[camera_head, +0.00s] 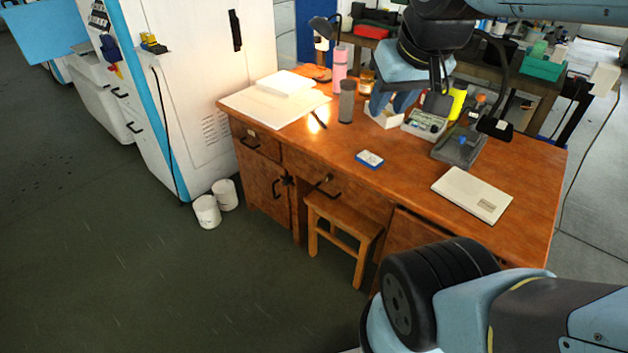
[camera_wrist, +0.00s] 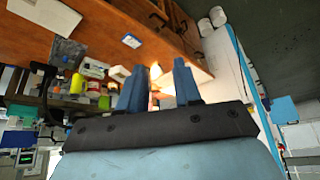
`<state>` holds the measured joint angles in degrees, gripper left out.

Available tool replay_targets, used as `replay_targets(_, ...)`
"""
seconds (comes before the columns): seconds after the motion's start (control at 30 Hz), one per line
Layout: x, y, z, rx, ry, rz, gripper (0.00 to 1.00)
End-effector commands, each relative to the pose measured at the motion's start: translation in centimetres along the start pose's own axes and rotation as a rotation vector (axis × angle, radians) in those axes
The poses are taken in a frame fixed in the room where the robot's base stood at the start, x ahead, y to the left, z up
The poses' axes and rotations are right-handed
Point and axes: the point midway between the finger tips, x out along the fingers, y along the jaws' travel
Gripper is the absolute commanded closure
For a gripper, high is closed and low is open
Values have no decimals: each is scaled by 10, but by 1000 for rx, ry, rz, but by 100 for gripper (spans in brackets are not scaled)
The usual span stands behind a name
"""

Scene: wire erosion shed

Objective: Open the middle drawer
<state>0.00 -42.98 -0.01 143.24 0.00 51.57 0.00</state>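The middle drawer (camera_head: 358,196) is in the front of the wooden desk, under the top between the left and right cabinets. It looks shut. Its dark handle (camera_head: 327,188) is on the drawer front, above a wooden stool. In the wrist view the desk front shows upside down at the top, with dark handles, but I cannot tell which belongs to the middle drawer. My gripper (camera_head: 392,104) is above the back part of the desk top, well away from the drawer. In the wrist view its two blue fingers (camera_wrist: 159,68) stand apart with nothing seen between them.
The wooden stool (camera_head: 343,213) stands in front of the knee space below the drawer. The floor in front is clear.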

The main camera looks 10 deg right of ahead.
Motion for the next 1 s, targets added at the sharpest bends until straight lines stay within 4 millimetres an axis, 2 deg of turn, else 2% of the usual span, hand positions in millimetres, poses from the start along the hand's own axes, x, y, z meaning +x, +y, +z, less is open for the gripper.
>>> replay_targets(0.23, 1, 0, -1, -8, -5, 2, 67)
replay_targets(0.37, 9, 2, -6, -66, -45, 20, 67)
replay_targets(0.57, 37, 11, -21, -282, -186, 80, 67)
replay_targets(1.0, 118, 22, -59, -871, -549, 176, 67)
